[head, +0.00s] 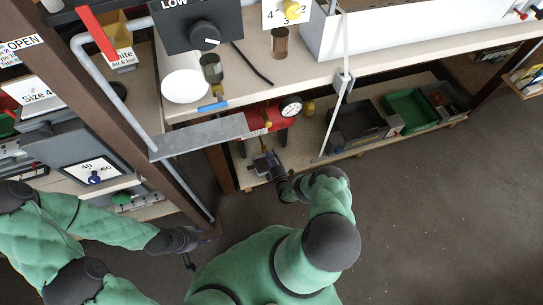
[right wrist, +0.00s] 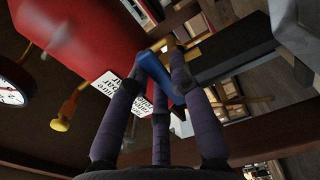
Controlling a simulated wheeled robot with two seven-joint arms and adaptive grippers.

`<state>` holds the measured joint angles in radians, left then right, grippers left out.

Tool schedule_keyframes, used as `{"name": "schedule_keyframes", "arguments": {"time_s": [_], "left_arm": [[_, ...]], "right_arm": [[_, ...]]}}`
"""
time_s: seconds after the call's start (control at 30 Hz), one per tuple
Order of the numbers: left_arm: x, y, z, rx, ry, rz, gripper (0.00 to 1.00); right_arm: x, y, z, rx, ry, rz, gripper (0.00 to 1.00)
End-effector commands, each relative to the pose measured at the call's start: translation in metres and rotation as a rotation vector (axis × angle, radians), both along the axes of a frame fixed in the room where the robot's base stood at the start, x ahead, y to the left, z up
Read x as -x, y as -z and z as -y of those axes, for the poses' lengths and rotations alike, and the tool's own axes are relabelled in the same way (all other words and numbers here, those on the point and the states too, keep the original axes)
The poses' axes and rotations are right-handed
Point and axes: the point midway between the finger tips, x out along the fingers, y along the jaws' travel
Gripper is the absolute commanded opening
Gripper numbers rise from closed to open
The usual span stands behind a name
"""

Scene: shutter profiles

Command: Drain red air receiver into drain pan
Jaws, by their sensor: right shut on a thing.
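The red air receiver (head: 281,117) lies on the low shelf under the bench, with a round white gauge (head: 291,107) on its right end. In the right wrist view its red body (right wrist: 85,40) fills the upper left, with a white label and brass fittings (right wrist: 65,112). My right gripper (head: 266,163) is below the receiver at the shelf's front edge. Its purple fingers are shut on a blue handle (right wrist: 158,78) beside the receiver's underside. My left gripper (head: 188,246) hangs low at the left, away from the receiver; its fingers are unclear. I cannot pick out the drain pan with certainty.
A dark bin (head: 352,128) and a green bin (head: 410,110) stand on the low shelf to the right. A thin pale pole crosses before the shelf. The floor at right is clear.

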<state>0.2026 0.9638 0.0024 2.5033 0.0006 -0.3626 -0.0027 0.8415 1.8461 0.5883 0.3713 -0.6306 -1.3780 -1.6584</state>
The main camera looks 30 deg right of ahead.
Motion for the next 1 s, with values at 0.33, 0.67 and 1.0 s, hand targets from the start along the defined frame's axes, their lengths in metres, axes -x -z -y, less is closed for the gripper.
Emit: {"name": "schedule_keyframes", "arguments": {"time_s": [0.33,0.67,1.0], "left_arm": [[-0.0001,0.0001,0.0,0.0,0.0,0.0,0.4],[0.0,0.0001,0.0,0.0,0.0,0.0,0.4],[-0.0001,0.0001,0.0,0.0,0.0,0.0,0.4]], "right_arm": [[-0.0001,-0.0001,-0.0008,0.023,-0.001,-0.007,0.0],[-0.0001,-0.0001,-0.0008,0.022,-0.001,-0.006,0.46],[0.0023,-0.0002,-0.0005,0.021,0.0,-0.006,0.46]]}}
